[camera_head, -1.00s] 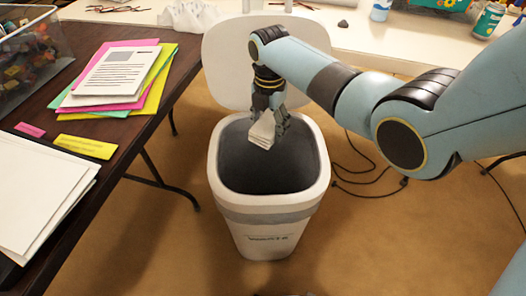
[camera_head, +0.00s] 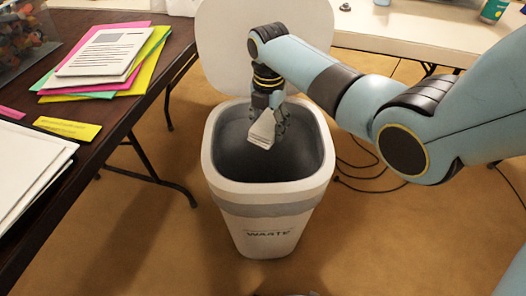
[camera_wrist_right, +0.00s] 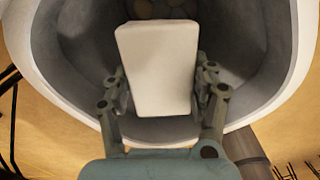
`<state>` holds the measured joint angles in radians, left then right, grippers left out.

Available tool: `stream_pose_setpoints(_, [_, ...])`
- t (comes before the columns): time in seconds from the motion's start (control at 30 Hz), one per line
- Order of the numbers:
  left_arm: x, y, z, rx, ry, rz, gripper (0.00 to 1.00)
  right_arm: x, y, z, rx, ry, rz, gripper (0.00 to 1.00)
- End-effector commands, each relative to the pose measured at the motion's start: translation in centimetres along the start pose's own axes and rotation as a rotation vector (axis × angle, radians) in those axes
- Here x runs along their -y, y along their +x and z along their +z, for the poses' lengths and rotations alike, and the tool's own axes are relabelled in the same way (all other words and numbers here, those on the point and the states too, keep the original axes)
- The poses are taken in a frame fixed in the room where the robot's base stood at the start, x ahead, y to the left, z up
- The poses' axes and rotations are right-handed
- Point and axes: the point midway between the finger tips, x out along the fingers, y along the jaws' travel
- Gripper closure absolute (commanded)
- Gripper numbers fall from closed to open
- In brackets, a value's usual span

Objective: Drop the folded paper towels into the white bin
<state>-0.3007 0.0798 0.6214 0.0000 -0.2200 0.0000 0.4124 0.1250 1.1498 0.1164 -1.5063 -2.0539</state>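The white bin (camera_head: 268,197) stands open on the floor, its lid (camera_head: 228,62) tilted up at the back and its inside dark grey. My right gripper (camera_head: 266,128) points down inside the bin's opening, toward its back part. It is shut on the folded paper towels (camera_head: 261,130), a small white stack. In the right wrist view the towels (camera_wrist_right: 158,68) sit between the two fingers, with the bin's rim (camera_wrist_right: 303,45) and grey inside wall around them. My left gripper is not in view.
A dark table (camera_head: 115,108) on the left holds coloured paper sheets (camera_head: 110,60), a yellow note (camera_head: 67,128) and white sheets (camera_head: 25,170). A white table (camera_head: 400,35) runs along the back. Black cables (camera_head: 365,180) lie on the floor right of the bin.

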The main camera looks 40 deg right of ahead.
Motion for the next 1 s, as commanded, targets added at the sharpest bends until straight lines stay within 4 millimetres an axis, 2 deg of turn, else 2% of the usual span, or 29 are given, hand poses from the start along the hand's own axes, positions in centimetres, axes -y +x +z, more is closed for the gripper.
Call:
stream_pose_setpoints(0.03, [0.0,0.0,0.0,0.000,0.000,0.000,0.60,0.0,0.0,0.0,0.000,0.000,0.000,0.33])
stream_pose_setpoints(0.17, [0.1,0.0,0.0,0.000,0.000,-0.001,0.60,0.0,0.0,0.0,0.000,0.000,0.000,0.16])
stream_pose_setpoints(0.2, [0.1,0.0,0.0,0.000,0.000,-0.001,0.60,0.0,0.0,0.0,0.000,0.000,0.000,0.15])
stream_pose_setpoints(0.53, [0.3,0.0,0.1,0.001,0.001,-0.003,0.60,0.0,-0.5,0.0,0.001,0.000,0.001,0.15])
stream_pose_setpoints(0.67, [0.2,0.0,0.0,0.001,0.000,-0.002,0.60,0.0,-2.5,0.1,0.002,0.000,0.002,0.15])
stream_pose_setpoints(1.0, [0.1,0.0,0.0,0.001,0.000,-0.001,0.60,-0.1,-9.8,0.1,0.002,0.000,0.002,0.15])
